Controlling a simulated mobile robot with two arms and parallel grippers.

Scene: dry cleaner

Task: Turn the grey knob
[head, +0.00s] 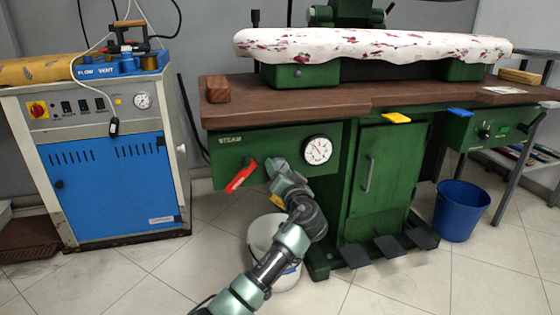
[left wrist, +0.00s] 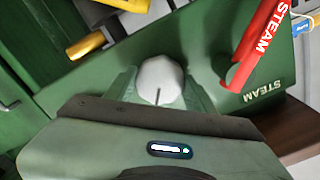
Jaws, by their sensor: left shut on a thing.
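The grey knob (left wrist: 161,80) is a pale, faceted knob with a dark line on its face, mounted on the green steam panel (left wrist: 205,40). My left gripper (left wrist: 160,88) has one finger on each side of it and is shut on it. In the head view my left gripper (head: 283,178) reaches the front of the green panel (head: 225,150), between the red handle and the dial gauge, and the knob is hidden behind it. My right gripper is not in view.
A red STEAM handle (head: 241,175) sits close left of my gripper; it also shows in the left wrist view (left wrist: 258,45). A dial gauge (head: 317,150) is close right. A white bucket (head: 262,235) stands below, a blue bin (head: 461,210) at right, and pedals (head: 390,246) on the floor.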

